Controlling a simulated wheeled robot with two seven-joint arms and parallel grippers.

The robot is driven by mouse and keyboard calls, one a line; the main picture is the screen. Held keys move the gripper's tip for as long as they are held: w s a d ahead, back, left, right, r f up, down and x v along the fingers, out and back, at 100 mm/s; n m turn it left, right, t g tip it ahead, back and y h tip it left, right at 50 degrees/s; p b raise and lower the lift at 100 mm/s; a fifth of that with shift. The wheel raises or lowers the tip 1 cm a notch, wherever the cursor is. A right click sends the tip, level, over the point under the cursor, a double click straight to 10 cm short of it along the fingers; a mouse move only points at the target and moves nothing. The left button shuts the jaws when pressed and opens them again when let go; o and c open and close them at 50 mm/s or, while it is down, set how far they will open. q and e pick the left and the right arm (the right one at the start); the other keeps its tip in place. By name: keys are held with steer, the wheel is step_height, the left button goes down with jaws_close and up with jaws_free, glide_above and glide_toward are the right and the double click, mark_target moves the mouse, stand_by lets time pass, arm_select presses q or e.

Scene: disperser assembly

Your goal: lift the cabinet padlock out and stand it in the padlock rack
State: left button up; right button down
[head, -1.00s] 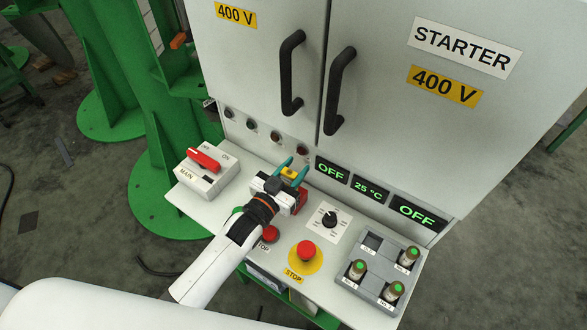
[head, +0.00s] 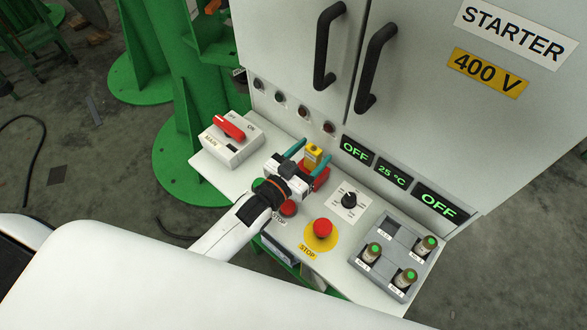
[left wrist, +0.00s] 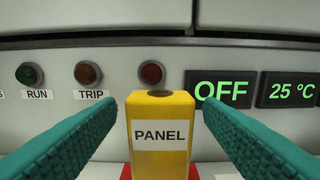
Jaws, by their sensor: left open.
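A yellow block labelled PANEL (left wrist: 160,135), with a dark round hole in its top, stands upright on a red base (head: 315,181). It also shows in the head view (head: 313,156). No other padlock is clearly visible, and I cannot tell whether the red base is the padlock rack. My left gripper (head: 306,161) is open, with its teal fingers on either side of the block. In the left wrist view a gap shows beside each finger (left wrist: 160,108). The block's lower part is hidden in the head view. My right gripper is out of view.
A MAIN switch box with a red handle (head: 230,128) is left of the gripper. A black dial (head: 349,200), a red STOP button (head: 322,229) and a grey tray (head: 388,240) with three green-topped cylinders lie to the right. The cabinet front with displays (head: 357,150) rises close behind.

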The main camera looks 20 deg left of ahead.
arm_select(q)
steer(key=v, duration=0.9)
steer(key=shift+s+b, duration=0.1)
steer(key=shift+b, duration=0.2)
